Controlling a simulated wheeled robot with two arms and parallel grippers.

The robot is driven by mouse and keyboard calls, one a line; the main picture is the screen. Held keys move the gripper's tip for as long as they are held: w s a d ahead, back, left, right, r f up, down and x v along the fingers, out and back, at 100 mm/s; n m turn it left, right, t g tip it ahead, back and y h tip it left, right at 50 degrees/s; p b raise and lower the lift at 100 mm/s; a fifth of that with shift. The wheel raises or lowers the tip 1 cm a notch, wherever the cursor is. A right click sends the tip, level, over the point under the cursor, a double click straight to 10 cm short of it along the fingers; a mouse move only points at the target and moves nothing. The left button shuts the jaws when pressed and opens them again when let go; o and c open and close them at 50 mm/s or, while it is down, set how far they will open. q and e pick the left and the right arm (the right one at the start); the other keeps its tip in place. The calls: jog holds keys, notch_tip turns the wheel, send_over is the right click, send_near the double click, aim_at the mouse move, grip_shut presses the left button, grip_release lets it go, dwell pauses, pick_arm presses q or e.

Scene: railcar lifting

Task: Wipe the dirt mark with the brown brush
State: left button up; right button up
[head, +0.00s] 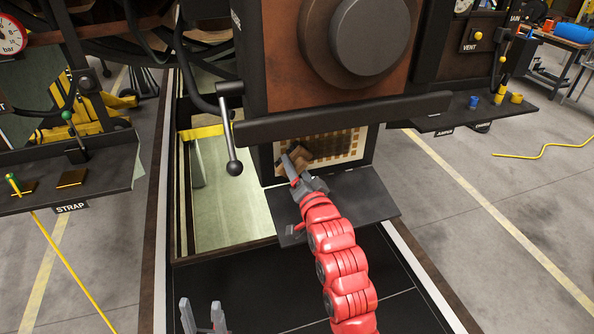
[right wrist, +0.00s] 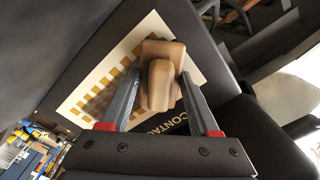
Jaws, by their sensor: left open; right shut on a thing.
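My right gripper (head: 295,170), on the red arm, is shut on the brown brush (head: 299,156) in front of a checkered panel (head: 350,152). The right wrist view shows the rounded brown brush (right wrist: 160,84) between the two fingers of my right gripper (right wrist: 160,90). The panel (right wrist: 190,60) lies behind the brush, and I cannot tell whether they touch. A darker brownish smudge, which may be the dirt mark (right wrist: 97,101), shows on the panel left of the fingers. Brush and gripper hide part of the panel. My left gripper (head: 203,316) is open and empty at the bottom.
A dark bar (head: 345,118) overhangs the panel, and a dark shelf (head: 365,195) juts out below it. A black lever (head: 231,135) hangs to the left. Side shelves stand at left (head: 110,170) and right (head: 460,115). A CONTACT label (right wrist: 213,158) sits below the panel.

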jog(key=shift+w+a, duration=0.1)
jog(key=shift+w, duration=0.25)
